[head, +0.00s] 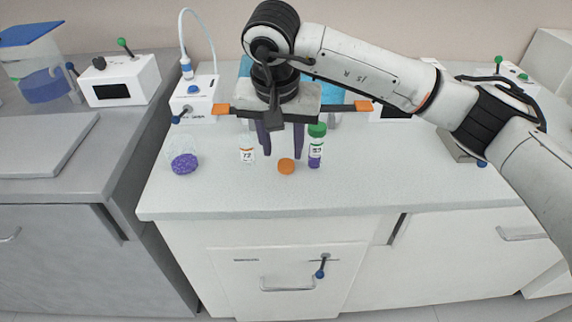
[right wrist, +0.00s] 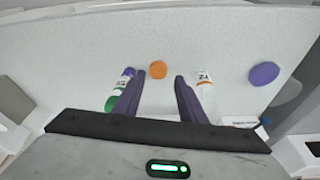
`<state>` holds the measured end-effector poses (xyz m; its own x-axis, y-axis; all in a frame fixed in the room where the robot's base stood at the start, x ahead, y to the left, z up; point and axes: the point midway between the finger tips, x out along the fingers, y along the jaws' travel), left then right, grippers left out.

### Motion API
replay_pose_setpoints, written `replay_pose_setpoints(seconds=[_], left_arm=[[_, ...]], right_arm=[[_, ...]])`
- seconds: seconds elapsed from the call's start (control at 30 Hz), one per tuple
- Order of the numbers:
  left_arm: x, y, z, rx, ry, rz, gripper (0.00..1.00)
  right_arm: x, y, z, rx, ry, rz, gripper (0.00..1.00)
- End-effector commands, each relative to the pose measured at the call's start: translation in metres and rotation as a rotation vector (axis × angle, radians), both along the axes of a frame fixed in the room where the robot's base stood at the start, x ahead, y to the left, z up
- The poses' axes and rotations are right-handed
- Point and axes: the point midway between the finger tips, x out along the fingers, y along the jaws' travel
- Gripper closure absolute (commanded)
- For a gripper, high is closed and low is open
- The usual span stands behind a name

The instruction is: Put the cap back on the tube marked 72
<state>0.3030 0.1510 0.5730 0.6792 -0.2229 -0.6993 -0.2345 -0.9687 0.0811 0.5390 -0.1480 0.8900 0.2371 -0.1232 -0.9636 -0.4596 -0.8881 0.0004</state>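The tube marked 72 (head: 247,151) stands upright on the white counter, left of my right gripper. It shows no coloured cap, and it also appears in the right wrist view (right wrist: 203,78). A round orange cap (head: 286,167) lies on the counter between that tube and a green-capped tube (head: 316,150). In the right wrist view the orange cap (right wrist: 158,70) lies ahead of the finger gap. My right gripper (head: 282,155) points down, its purple fingers wide apart with nothing between them. My left gripper is not in view.
A clear beaker with purple contents (head: 184,163) stands at the left of the counter (head: 400,195). A white device with a curved hose (head: 194,96) stands behind it. The counter in front of the cap and to its right is clear.

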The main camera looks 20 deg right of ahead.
Motion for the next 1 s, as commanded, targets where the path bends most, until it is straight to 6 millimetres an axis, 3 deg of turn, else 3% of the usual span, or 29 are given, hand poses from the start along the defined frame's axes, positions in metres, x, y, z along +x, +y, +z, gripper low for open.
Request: replay_pose_setpoints(seconds=[0.37,0.7,1.0], left_arm=[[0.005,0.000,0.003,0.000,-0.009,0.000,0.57],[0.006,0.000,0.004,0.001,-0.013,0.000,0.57],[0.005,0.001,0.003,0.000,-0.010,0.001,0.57]], right_arm=[[0.002,-0.001,-0.007,0.001,0.002,0.000,0.63],[0.015,-0.011,-0.049,0.001,0.002,0.001,0.63],[0.017,-0.012,-0.052,0.000,-0.001,0.001,0.63]])
